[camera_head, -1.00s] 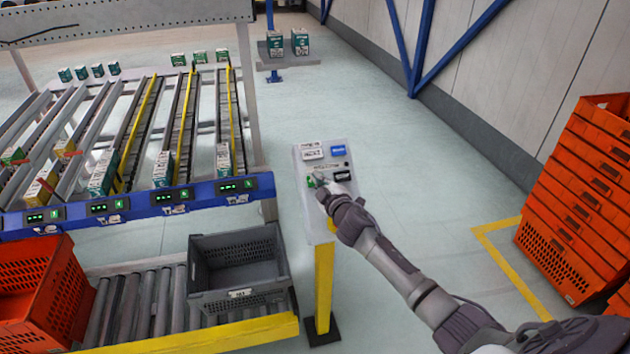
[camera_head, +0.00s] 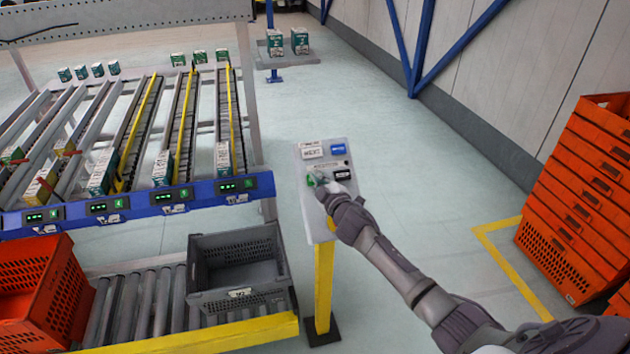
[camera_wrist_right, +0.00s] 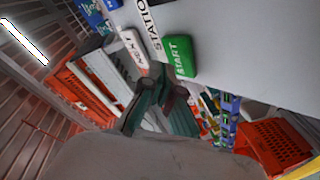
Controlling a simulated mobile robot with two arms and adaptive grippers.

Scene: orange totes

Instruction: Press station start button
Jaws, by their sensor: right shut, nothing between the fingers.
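The button panel (camera_head: 318,222) stands on a yellow post in the middle of the head view. Its green start button (camera_head: 310,180) is partly hidden by my right gripper (camera_head: 319,181). In the right wrist view the green button (camera_wrist_right: 180,57) reads START, beside a white NEXT button (camera_wrist_right: 132,48). The fingertips of my right gripper (camera_wrist_right: 158,88) are shut and empty, just short of or at the green button; I cannot tell whether they touch it. My left gripper is not in view.
A grey tote (camera_head: 238,296) and an orange tote (camera_head: 62,300) sit on the roller conveyor, left of the panel. A flow rack with a blue front rail (camera_head: 140,207) stands behind. Stacked orange totes (camera_head: 572,215) are at the right.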

